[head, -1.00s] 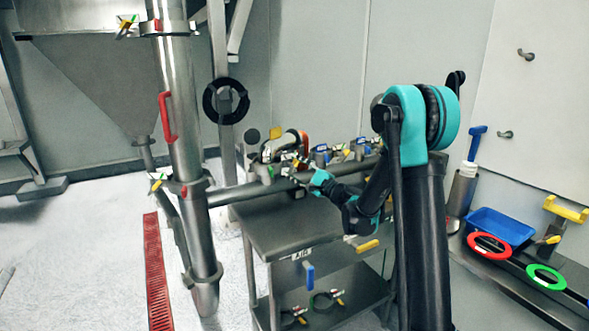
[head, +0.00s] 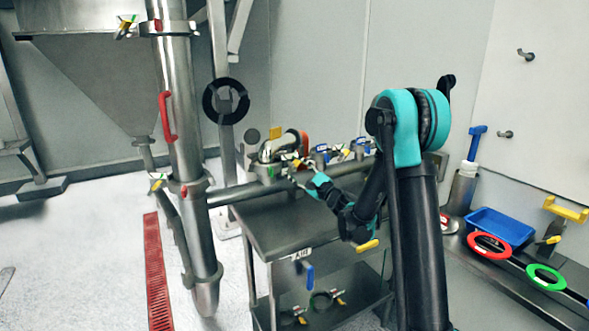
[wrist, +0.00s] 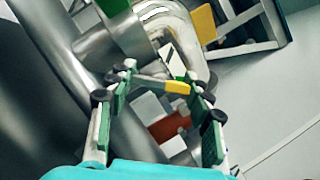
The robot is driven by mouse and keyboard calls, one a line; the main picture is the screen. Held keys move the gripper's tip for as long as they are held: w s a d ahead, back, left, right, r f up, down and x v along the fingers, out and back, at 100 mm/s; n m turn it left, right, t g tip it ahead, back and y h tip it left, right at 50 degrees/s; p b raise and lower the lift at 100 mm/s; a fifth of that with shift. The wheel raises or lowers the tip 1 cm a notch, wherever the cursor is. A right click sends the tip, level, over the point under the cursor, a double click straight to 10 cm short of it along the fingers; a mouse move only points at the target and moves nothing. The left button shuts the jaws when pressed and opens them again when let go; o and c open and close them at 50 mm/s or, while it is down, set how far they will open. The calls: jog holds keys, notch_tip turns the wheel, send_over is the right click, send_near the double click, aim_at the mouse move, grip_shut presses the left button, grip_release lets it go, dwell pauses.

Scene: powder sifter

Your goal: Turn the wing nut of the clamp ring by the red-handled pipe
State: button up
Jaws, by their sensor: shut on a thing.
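My gripper (wrist: 158,79) has its green-padded fingers closed around a slim grey piece with a yellow tip (wrist: 178,87), which looks like a wing-nut lever. In the head view, my gripper (head: 297,176) is small and beside the fittings on the steel cart, next to a curved steel pipe (head: 272,149) with an orange-red end. The contact is too small to see there. The upright pipe (head: 180,80) with a red handle (head: 167,116) stands to the left. It has a clamp ring (head: 190,187) at mid-height with a yellow-tipped lever (head: 157,185), apart from my gripper.
The cart (head: 285,235) carries several blue- and yellow-handled clamps (head: 340,152); more rings lie on its lower shelf. A horizontal pipe (head: 245,193) crosses at the cart's left. A blue tray (head: 500,227), a red ring (head: 489,246) and a green ring (head: 546,278) are at right. The left floor is mostly clear.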

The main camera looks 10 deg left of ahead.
jog(key=o, duration=1.2)
jog(key=shift+c, duration=0.2)
jog(key=v, duration=1.2)
